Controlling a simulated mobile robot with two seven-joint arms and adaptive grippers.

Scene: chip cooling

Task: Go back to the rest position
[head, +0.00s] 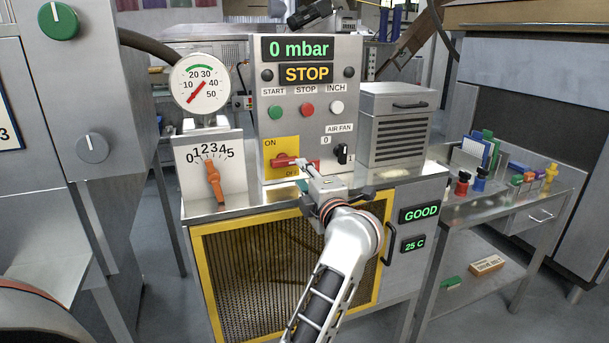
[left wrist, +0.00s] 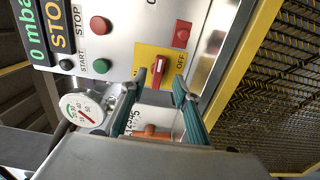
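My left gripper (head: 303,172) is in front of the control panel (head: 350,72), by the red switch handle (head: 281,160) on its yellow plate (head: 277,146). In the left wrist view the two fingers of my left gripper (left wrist: 168,78) stand apart, with a gap between them. The red handle (left wrist: 158,68) shows just beyond the fingertips; I cannot tell whether they touch it. The handle lies roughly sideways in the head view. My left arm (head: 335,262) reaches up from the bottom edge. My right gripper is not in view.
The display (head: 298,49) reads 0 mbar, and the one below (head: 306,73) reads STOP. An orange lever (head: 213,183) stands left of the switch. A yellow-framed mesh door (head: 245,270) is below. A side table (head: 510,200) with small coloured items stands right.

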